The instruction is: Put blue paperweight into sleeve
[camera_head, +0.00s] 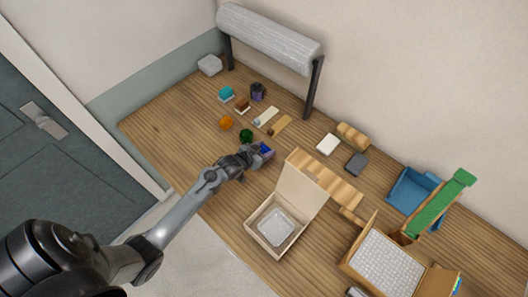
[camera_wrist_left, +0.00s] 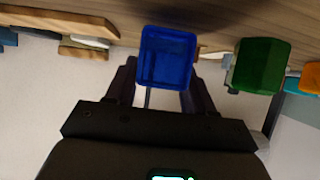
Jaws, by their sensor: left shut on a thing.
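The blue paperweight (camera_head: 266,150) is a deep blue, glassy block held between the fingers of my left gripper (camera_head: 260,153). In the left wrist view the blue paperweight (camera_wrist_left: 167,57) sits at the fingertips with the wooden table close behind it. I cannot tell whether it touches the table. I cannot tell for sure which thing is the sleeve; an open cardboard box (camera_head: 251,233) at the front middle holds a pale, clear-grey padded piece (camera_head: 277,227). My right gripper is not in view.
A green paperweight (camera_head: 246,136) and an orange one (camera_head: 226,122) stand by the gripper. Corrugated card (camera_head: 325,180) lies behind the box. A bubble-wrap roll (camera_head: 268,38) hangs at the back. A box of bubble wrap (camera_head: 388,264) and a blue bin (camera_head: 408,190) are at right.

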